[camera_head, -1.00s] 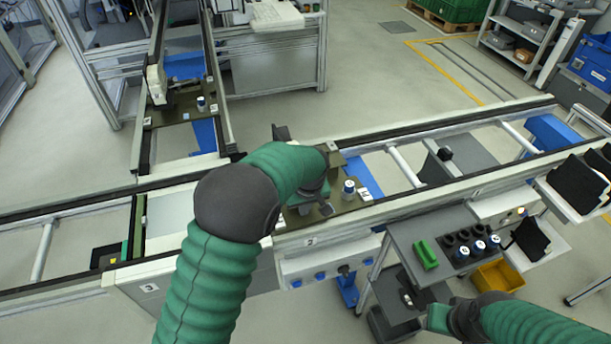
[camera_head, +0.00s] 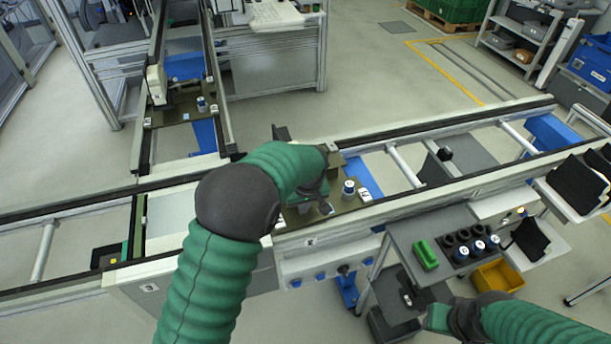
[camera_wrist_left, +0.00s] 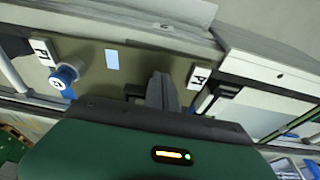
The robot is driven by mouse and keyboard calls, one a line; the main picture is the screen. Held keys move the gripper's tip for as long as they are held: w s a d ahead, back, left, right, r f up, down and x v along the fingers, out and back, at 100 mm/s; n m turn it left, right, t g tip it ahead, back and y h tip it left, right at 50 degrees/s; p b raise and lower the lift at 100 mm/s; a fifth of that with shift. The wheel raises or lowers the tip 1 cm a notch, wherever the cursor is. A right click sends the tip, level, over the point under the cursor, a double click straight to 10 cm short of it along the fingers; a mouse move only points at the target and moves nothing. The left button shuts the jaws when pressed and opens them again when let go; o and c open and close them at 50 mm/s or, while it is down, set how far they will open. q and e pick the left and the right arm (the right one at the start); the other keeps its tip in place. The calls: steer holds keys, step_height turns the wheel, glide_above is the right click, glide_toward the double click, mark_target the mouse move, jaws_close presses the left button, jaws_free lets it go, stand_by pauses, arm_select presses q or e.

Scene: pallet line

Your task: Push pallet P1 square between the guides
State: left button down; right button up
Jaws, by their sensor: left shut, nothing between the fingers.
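Pallet P1 (camera_head: 347,204) is an olive plate on the cross conveyor, partly hidden under my left arm. A white-and-blue cylinder (camera_head: 349,188) stands on it, beside a P1 label (camera_head: 365,195). In the left wrist view the plate (camera_wrist_left: 135,62) shows two P1 labels, the cylinder (camera_wrist_left: 65,75) and a pale rectangle. My left gripper (camera_wrist_left: 161,84) is shut and empty, over or against the plate between the rectangle and the right label; contact is unclear. In the head view it (camera_head: 303,207) is mostly hidden by my forearm.
The conveyor's near rail (camera_head: 420,193) and far rail (camera_head: 440,127) run along the plate's sides. Another pallet (camera_head: 178,116) sits on the line at the back left. A grey side table (camera_head: 410,233) with a green block and several cylinders stands at the right front.

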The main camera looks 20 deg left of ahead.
arm_select(q)
steer(key=shift+w+a+r, duration=0.15)
steer(key=shift+w+a, duration=0.05)
steer(key=shift+w, duration=0.15)
steer(key=shift+w+a, duration=0.35)
steer(key=shift+w, duration=0.1)
steer(key=shift+r, duration=0.2)
stand_by(0.3)
steer(key=shift+s+d+r+p, duration=0.15)
steer(key=shift+r+p, duration=0.1)
steer(key=shift+p, duration=0.2)
steer(key=shift+s+d+r+p, duration=0.35)
steer(key=shift+s+r+p, duration=0.2)
steer(key=shift+r, duration=0.15)
steer(key=s+d+r, duration=0.1)
steer(key=s+d+r+p, duration=0.1)
steer(key=s, duration=0.1)
steer(key=shift+r+p, duration=0.2)
steer(key=shift+p, duration=0.1)
